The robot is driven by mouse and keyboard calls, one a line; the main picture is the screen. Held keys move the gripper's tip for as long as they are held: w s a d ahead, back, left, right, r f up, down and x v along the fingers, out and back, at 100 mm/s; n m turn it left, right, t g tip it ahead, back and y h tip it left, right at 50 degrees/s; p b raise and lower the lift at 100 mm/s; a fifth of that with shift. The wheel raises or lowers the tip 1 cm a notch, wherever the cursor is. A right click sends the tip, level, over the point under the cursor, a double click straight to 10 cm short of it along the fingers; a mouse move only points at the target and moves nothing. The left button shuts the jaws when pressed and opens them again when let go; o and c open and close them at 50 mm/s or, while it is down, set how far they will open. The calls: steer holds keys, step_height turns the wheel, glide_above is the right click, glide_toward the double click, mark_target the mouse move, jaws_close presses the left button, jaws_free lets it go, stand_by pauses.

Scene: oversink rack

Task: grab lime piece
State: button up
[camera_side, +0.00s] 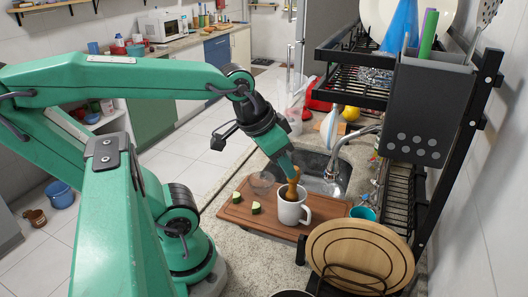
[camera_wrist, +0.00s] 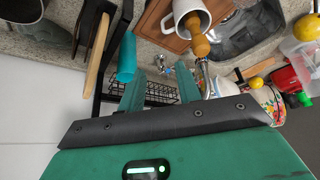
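Two lime pieces, green-skinned with pale cut faces, are on the brown wooden board (camera_side: 330,209) in the side view. One lime piece (camera_side: 236,197) is at the left and the other lime piece (camera_side: 256,208) is nearer the mug. I cannot make out either in the wrist view. My gripper (camera_wrist: 160,88) is open, with a clear gap between its teal fingers. In the side view, its end is above and behind the white mug (camera_side: 291,212), right of the lime pieces. A wooden pestle (camera_side: 292,189) stands tilted in the mug; it also shows in the wrist view (camera_wrist: 196,36).
A clear glass (camera_side: 262,184) appears behind the lime pieces. A teal cup (camera_side: 363,213) stands right of the board, and a round wooden board (camera_side: 359,254) is in front. The black rack (camera_side: 352,88) and sink (camera_side: 318,173) bound the right and back.

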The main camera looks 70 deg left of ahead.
steer(key=a+f+n+g+y, duration=0.1)
steer(key=a+f+n+g, duration=0.1)
steer(key=a+f+n, duration=0.3)
steer(key=a+f+n+g, duration=0.1)
steer(key=a+f+n, duration=0.15)
steer(key=a, duration=0.35)
steer(key=n+g+h, duration=0.1)
steer(key=n+g, duration=0.1)
steer(key=n, duration=0.6)
glide_above(237, 195)
step_height(237, 195, down, 7)
steer(key=shift+a+f, duration=0.1)
steer(key=shift+f, duration=1.25)
steer(key=shift+f, duration=0.15)
steer(key=shift+f, duration=2.45)
jaws_close()
